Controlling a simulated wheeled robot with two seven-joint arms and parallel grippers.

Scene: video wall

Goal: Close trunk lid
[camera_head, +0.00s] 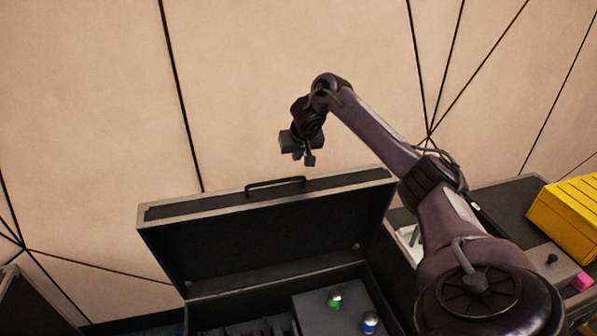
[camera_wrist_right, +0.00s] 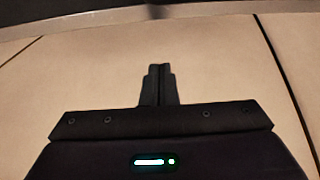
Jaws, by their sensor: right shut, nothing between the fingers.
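The trunk stands open in the lower middle of the head view, with its dark lid (camera_head: 270,240) raised and leaning back. The lid has a grey metal edge and a black handle (camera_head: 275,183) on its top side. My right gripper (camera_head: 305,160) is above and behind the lid's top edge, apart from it, fingers pointing down. Its fingers are shut and empty. In the right wrist view the closed fingers (camera_wrist_right: 158,85) show in the middle, with a dark grey edge across the top. My left gripper is not in view.
A yellow crate (camera_head: 568,215) and a pink block (camera_head: 582,281) are on a dark surface at right. A beige panelled wall (camera_head: 90,120) stands behind.

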